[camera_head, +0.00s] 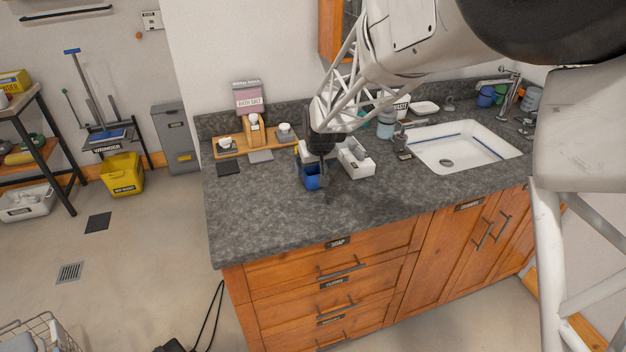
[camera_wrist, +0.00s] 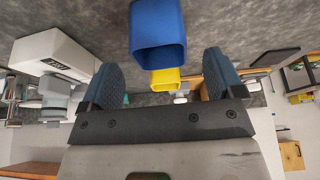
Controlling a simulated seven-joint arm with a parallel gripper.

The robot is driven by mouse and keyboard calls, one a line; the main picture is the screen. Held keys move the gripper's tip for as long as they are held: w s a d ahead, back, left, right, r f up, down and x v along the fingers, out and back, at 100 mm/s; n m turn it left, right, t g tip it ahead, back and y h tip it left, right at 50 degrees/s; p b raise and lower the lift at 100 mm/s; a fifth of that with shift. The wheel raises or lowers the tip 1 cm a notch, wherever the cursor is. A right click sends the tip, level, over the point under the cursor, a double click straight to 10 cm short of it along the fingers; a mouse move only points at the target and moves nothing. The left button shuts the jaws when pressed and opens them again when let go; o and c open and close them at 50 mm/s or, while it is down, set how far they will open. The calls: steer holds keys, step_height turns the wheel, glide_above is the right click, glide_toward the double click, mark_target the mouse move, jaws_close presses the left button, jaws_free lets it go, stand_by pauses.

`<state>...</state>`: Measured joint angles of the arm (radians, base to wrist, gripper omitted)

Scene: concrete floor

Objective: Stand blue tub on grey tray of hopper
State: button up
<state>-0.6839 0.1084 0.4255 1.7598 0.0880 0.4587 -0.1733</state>
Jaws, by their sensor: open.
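The blue tub (camera_head: 311,181) stands on the grey stone counter, near its front part. In the wrist view the blue tub (camera_wrist: 157,28) shows between and just past the fingertips, with a visible gap on each side. My gripper (camera_head: 316,163) is open and hangs over the tub; it is empty, and its two blue-grey fingers (camera_wrist: 160,64) are spread in the wrist view. The pink-labelled bath salt hopper (camera_head: 248,98) stands at the back left of the counter on a wooden stand. A small light grey tray (camera_head: 260,156) lies in front of it, bare.
A white divided box (camera_head: 357,163) is close to the right of the tub. A yellow tub (camera_wrist: 166,79) shows behind the blue one. A dark mat (camera_head: 228,168) lies left of the grey tray. The sink (camera_head: 465,150) is at right. The front left counter is clear.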

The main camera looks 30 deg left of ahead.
mark_target(312, 174)
steer(key=shift+f, duration=0.15)
steer(key=shift+x, duration=2.6)
steer(key=shift+c, duration=0.4)
steer(key=c, duration=1)
step_height(312, 174, up, 10)
